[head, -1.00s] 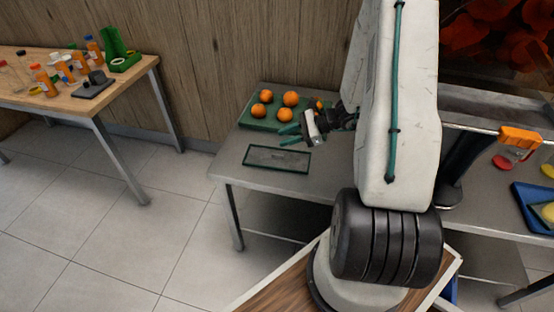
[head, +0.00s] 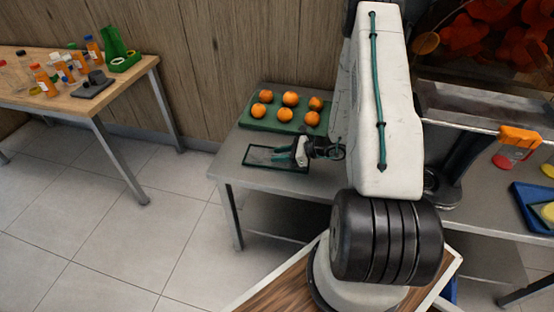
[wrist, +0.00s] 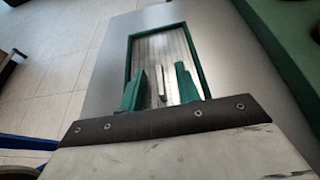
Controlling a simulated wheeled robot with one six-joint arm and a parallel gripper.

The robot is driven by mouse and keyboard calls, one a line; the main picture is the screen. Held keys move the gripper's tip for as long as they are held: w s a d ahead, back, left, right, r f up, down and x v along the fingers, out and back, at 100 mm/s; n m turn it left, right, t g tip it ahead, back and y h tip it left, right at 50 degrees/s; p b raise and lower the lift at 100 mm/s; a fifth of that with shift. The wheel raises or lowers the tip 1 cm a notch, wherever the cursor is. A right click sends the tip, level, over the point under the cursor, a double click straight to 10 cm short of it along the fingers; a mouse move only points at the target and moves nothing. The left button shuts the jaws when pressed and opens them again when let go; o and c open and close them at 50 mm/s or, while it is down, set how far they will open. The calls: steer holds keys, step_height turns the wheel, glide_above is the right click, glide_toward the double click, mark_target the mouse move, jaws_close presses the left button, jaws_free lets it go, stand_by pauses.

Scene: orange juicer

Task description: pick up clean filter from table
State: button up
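The clean filter, a flat rectangle with a dark green frame and a grey slatted middle, lies on the grey metal table in the head view (head: 258,157). In the wrist view it lies ahead of and beneath my gripper (wrist: 150,45). A narrow, light grey upright piece, perhaps its handle, shows between my fingers (wrist: 160,86). My gripper, with green fingers, is over the filter's right part in the head view (head: 285,154). Its two fingers stand apart in the wrist view (wrist: 160,69). Nothing is clamped. I cannot tell whether the fingers touch the filter.
A green tray (head: 246,119) with several oranges sits just behind the filter. The juicer (head: 462,160) and a blue tray (head: 518,205) are to the right. A wooden table (head: 125,75) with bottles stands far left. The grey table's left front edge (head: 225,178) is close to the filter.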

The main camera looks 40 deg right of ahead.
jaws_close()
steer(key=shift+r, duration=0.1)
